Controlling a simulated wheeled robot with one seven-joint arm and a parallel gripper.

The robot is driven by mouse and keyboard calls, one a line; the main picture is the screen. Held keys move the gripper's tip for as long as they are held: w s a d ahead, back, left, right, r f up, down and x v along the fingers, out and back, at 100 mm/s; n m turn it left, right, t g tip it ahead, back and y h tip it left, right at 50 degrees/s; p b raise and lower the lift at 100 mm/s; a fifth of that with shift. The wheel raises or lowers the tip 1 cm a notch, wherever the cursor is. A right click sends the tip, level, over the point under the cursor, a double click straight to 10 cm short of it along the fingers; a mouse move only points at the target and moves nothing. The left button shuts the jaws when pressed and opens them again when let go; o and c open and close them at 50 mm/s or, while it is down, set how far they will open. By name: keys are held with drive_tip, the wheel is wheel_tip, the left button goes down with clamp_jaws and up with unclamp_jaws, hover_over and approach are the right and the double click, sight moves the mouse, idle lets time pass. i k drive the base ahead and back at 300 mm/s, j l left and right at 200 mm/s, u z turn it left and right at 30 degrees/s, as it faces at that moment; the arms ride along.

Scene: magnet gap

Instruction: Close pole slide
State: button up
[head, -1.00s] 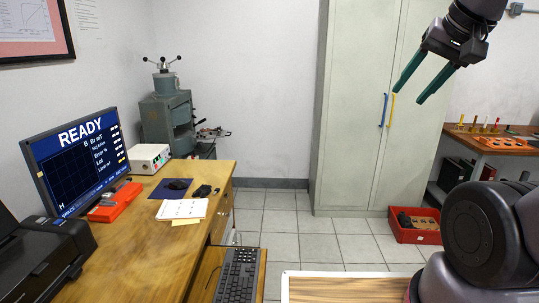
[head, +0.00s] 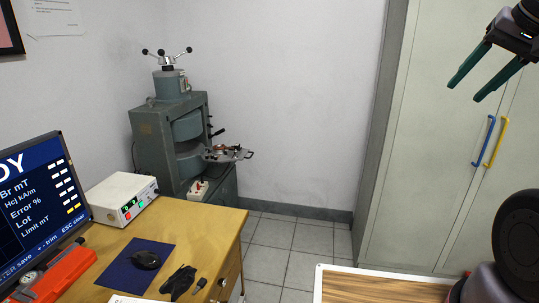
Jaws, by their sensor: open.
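A grey-green pole machine (head: 168,138) stands in the back corner, with a handwheel of several dark knobs (head: 167,56) on top. An open gap shows between its upper and lower round poles. A slide (head: 228,153) with a flat plate and small copper-coloured parts sticks out from the gap to the right. A dark lever (head: 217,132) shows just above it. My gripper (head: 468,88) is at the upper right, open and empty, in front of the cabinet and well apart from the slide.
A pale cabinet (head: 425,140) with blue and yellow handles stands right. Tiled floor (head: 284,240) is clear between them.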

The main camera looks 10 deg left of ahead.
sight(240, 155)
drive_tip(key=i+u, duration=0.2)
drive_tip(key=u, duration=0.3)
drive_tip(key=i+l+u, duration=0.15)
drive_tip(key=u, duration=0.3)
drive_tip(key=i+l+u, duration=0.1)
drive_tip(key=i+l, duration=0.15)
drive_tip(key=i+l+u, duration=0.25)
drive_tip(key=i+l, duration=0.2)
drive_tip(key=l, duration=0.2)
drive_tip(key=i+l+u, duration=0.25)
drive_tip(key=i+l, duration=0.15)
drive_tip(key=l, duration=0.25)
drive_tip(key=i+l+u, duration=0.1)
drive_tip(key=l, duration=0.3)
drive_tip(key=i+l+u, duration=0.1)
drive_tip(key=i+l, duration=0.15)
drive_tip(key=l, duration=0.15)
